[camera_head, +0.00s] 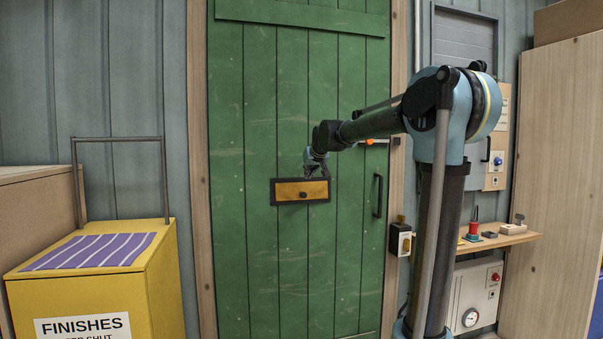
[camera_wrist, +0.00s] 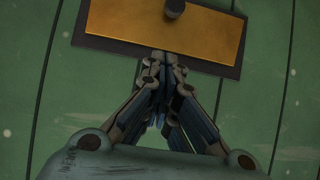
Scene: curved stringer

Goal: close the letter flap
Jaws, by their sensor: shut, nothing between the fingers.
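The letter flap (camera_head: 302,191) is an orange-brown panel with a small dark knob, set in a dark frame on the green door. It looks flat within its frame. In the wrist view the flap (camera_wrist: 165,30) fills the upper middle, with its knob at the top edge. My gripper (camera_head: 316,170) is just above the flap in the head view. In the wrist view my gripper (camera_wrist: 161,62) has its fingers together and empty, with the tips overlapping the near edge of the frame. I cannot tell whether they touch it.
The green door (camera_head: 240,120) has a dark pull handle (camera_head: 377,195) right of the flap and an orange latch (camera_head: 376,141) above. A yellow bin (camera_head: 160,270) stands at left. A small shelf (camera_head: 500,239) with several items is at right.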

